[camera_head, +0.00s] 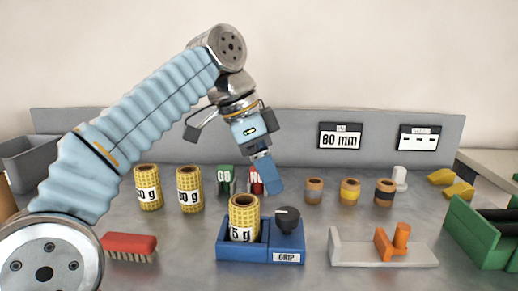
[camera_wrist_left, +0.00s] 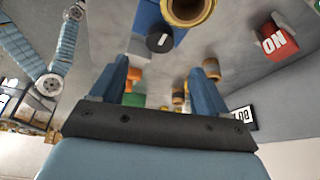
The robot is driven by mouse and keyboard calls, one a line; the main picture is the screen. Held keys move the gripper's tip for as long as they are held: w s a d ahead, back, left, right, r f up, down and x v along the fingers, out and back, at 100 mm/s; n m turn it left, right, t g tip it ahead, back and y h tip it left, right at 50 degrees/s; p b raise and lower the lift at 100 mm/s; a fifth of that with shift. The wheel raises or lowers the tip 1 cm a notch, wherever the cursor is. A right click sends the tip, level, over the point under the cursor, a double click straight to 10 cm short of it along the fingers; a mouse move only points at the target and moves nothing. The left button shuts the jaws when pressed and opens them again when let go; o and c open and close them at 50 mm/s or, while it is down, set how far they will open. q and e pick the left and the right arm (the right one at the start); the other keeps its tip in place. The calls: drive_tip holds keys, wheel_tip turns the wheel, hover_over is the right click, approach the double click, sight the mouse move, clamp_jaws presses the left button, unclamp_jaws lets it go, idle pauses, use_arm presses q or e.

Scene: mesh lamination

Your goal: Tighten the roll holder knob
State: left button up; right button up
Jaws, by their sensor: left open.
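The blue roll holder (camera_head: 258,253) stands on the grey table with a yellow mesh roll (camera_head: 243,218) upright in its left part. Its dark round knob (camera_head: 287,219) sits on top of the right part, above a label reading GRIP. My left gripper (camera_head: 268,177) is open and empty, above and behind the holder, with its fingers tilted downward. In the left wrist view the knob (camera_wrist_left: 160,42) shows beyond the open fingers (camera_wrist_left: 160,65), apart from them. The roll's open end (camera_wrist_left: 188,8) is cut by the top edge there. My right gripper is not visible.
Two more mesh rolls (camera_head: 168,189) stand at left behind a red brush (camera_head: 129,246). Green and red blocks (camera_head: 225,178) stand behind the holder. Several small spools (camera_head: 349,191) are at right. A grey bracket with an orange part (camera_head: 383,252) and a green bin (camera_head: 482,235) lie farther right.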

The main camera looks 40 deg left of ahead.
use_arm(q)
drive_tip(key=shift+v, duration=2.4)
